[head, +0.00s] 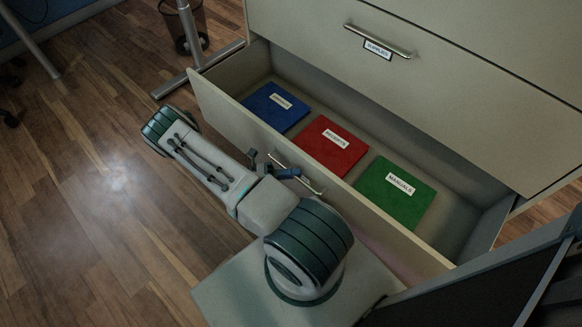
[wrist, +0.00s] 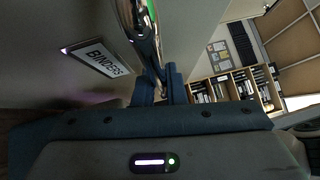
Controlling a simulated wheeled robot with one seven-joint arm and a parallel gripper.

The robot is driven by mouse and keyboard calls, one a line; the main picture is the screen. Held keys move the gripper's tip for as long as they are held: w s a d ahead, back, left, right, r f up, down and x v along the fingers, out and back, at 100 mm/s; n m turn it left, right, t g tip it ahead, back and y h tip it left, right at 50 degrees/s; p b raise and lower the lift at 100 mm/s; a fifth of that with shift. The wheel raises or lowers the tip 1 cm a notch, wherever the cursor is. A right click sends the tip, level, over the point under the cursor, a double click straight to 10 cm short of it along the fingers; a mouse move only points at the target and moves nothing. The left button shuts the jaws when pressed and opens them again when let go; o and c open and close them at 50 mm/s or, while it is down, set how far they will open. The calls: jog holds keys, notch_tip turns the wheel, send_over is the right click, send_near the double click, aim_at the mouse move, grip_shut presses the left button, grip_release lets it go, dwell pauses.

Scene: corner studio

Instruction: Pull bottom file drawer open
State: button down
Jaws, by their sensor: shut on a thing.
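The bottom file drawer (head: 330,170) stands pulled out from the grey cabinet (head: 460,70) in the head view. Inside lie a blue folder (head: 275,108), a red folder (head: 325,147) labelled as receipts and a green folder (head: 396,193) labelled MANUALS. My gripper (head: 276,168) is at the drawer's metal bar handle (head: 305,180), outside the front panel, and is shut on it. In the wrist view the blue fingers (wrist: 158,85) close around the bar (wrist: 146,40), beside a label (wrist: 95,57) reading BINDERS. The exact finger contact is partly hidden in the head view.
The drawer above, with its handle (head: 378,40) and SUPPLIES label (head: 377,49), is shut. A metal table leg (head: 190,40) and a waste bin (head: 183,22) stand at the upper left. Wood floor (head: 90,180) is clear at the left. A dark panel (head: 480,280) is at the lower right.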

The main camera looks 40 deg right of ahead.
jog(key=c, duration=1.5)
grip_release()
jog(key=shift+w, duration=0.1)
jog(key=v, duration=1.4)
jog(key=shift+p, duration=0.35)
